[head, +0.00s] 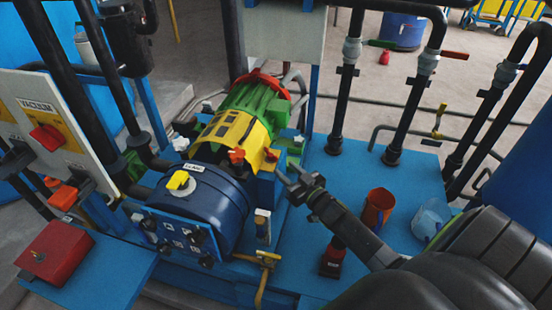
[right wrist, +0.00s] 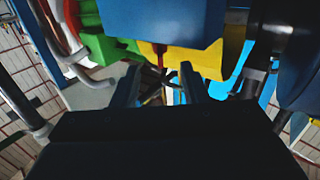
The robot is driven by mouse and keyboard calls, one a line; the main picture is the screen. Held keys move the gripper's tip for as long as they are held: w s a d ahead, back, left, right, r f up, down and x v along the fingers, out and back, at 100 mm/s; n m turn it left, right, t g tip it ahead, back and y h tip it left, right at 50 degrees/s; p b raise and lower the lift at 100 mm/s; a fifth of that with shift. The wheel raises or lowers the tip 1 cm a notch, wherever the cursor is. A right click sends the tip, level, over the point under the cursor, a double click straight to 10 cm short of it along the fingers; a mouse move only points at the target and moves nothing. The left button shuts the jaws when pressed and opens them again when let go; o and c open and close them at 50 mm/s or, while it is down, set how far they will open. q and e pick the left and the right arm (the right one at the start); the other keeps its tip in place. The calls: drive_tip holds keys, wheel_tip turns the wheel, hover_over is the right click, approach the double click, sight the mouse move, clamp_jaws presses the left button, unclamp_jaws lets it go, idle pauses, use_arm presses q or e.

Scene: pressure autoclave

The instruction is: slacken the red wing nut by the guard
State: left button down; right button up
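A red-orange wing nut (head: 237,156) sits at the near edge of the yellow guard (head: 222,130). A second small orange-red piece (head: 271,154) sits just to its right, by the blue block. My right gripper (head: 298,184) is right of both, apart from them, with its fingers spread and nothing between them. In the right wrist view the two fingers (right wrist: 160,88) show a gap. Beyond them a dark red stem (right wrist: 161,58) shows against yellow; I cannot tell which piece it belongs to. My left gripper is not in view.
The green motor (head: 258,100) stands behind the guard, and a dark blue drum (head: 200,205) in front. On the blue deck are an orange cup (head: 378,207), a red-black item (head: 333,260) and a clear container (head: 430,219). Black pipes (head: 341,110) rise at the back right.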

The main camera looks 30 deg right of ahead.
sight(276, 162)
drive_tip(key=w, duration=0.6)
drive_tip(key=shift+w+a, duration=0.2)
drive_tip(key=shift+w, duration=0.05)
drive_tip(key=shift+c, duration=0.4)
clamp_jaws()
